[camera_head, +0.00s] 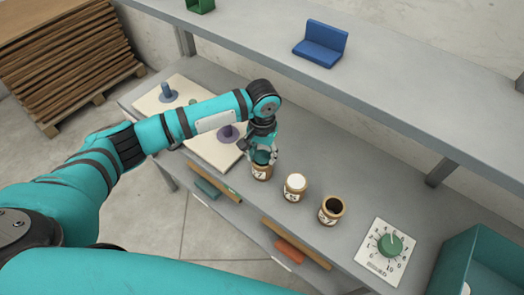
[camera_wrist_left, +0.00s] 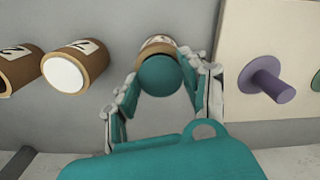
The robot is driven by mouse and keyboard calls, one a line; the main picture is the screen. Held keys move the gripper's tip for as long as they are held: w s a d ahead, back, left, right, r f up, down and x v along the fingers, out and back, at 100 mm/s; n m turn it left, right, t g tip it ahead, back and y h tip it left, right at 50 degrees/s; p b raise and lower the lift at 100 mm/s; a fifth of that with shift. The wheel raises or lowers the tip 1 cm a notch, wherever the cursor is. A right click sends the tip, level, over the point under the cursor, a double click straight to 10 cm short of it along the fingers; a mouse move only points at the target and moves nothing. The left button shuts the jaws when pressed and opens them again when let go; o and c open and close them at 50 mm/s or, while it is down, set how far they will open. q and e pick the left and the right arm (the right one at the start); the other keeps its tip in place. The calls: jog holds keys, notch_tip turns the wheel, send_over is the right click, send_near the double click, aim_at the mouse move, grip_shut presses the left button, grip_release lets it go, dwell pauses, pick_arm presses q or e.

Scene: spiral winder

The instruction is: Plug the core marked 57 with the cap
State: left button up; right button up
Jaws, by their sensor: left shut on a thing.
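Three brown cardboard cores stand in a row on the grey bench. The left core (camera_head: 261,173) is under my left gripper (camera_head: 262,154). The middle core (camera_head: 294,188) has a white top, and the right core (camera_head: 331,211) shows a dark open mouth. Their label numbers are too small or cut off to read for sure. My left gripper is shut on a teal cap (camera_wrist_left: 160,76), which is at the mouth of the left core (camera_wrist_left: 155,44). I cannot tell how deep the cap sits. My right gripper is not in view.
A dial plate (camera_head: 386,250) with a green knob and a teal bin (camera_head: 476,262) are at the right. Pale boards with purple pegs (camera_head: 228,132) are at the left. A shelf with a blue holder (camera_head: 320,46) is above the bench back.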

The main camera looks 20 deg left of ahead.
aim_at(263, 156)
pick_arm(q)
jog(key=o, duration=0.8)
notch_tip(263, 156, up, 12)
dwell(0.3)
jog(key=shift+d, duration=0.1)
dwell(0.5)
